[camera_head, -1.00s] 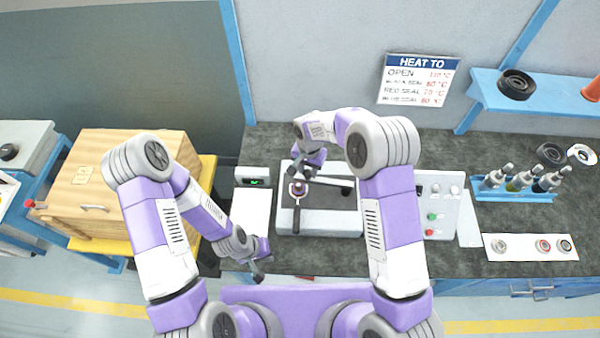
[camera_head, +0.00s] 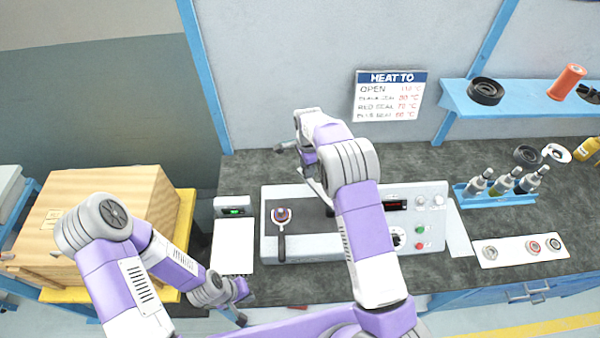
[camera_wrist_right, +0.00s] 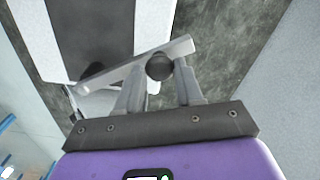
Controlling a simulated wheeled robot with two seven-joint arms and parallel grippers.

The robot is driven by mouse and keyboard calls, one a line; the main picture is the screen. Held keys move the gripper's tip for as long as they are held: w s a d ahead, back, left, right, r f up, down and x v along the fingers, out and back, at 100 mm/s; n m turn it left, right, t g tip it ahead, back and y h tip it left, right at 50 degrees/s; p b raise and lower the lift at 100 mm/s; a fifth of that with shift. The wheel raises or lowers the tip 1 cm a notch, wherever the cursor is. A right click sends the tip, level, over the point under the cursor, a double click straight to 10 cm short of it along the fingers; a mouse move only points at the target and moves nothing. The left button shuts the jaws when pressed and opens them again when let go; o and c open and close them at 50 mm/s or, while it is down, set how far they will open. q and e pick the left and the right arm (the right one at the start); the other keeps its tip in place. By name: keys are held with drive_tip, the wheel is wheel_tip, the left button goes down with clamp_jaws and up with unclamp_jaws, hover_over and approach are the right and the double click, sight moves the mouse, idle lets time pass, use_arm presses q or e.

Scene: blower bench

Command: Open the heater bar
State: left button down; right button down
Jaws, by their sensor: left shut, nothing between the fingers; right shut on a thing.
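The heater (camera_head: 268,202) is a light grey box with a dark top plate (camera_head: 315,246) and a control panel (camera_head: 428,215) at its right. The grey heater bar (camera_wrist_right: 125,72) crosses the right wrist view at a slant, and its black knob (camera_wrist_right: 159,66) lies between my right fingers. My right gripper (camera_head: 283,148) is shut on that knob, behind the heater's back edge. In the head view my right arm hides part of the bar. My left gripper (camera_head: 241,318) is shut and empty, low at the bench's front edge.
A round holder with a small part (camera_head: 281,215) and black handle lies on the plate's left. A small display box (camera_head: 233,207) and white sheet (camera_head: 233,247) stand left. Bottles (camera_head: 503,183) in a blue rack and a white strip (camera_head: 520,250) of rings lie right.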

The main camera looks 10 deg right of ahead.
drive_tip(key=shift+w+d+m, duration=0.25)
drive_tip(key=shift+d+m, duration=0.25)
drive_tip(key=shift+d, duration=0.1)
drive_tip(key=shift+w+d+m, duration=0.2)
drive_tip(key=shift+d+m, duration=0.3)
drive_tip(key=shift+d, duration=0.2)
drive_tip(key=c, duration=0.7)
unclamp_jaws()
drive_tip(key=shift+r, duration=0.15)
use_arm(q)
drive_tip(key=shift+f, duration=0.15)
use_arm(e)
wheel_tip(320, 180, up, 7)
drive_tip(key=shift+r, duration=0.2)
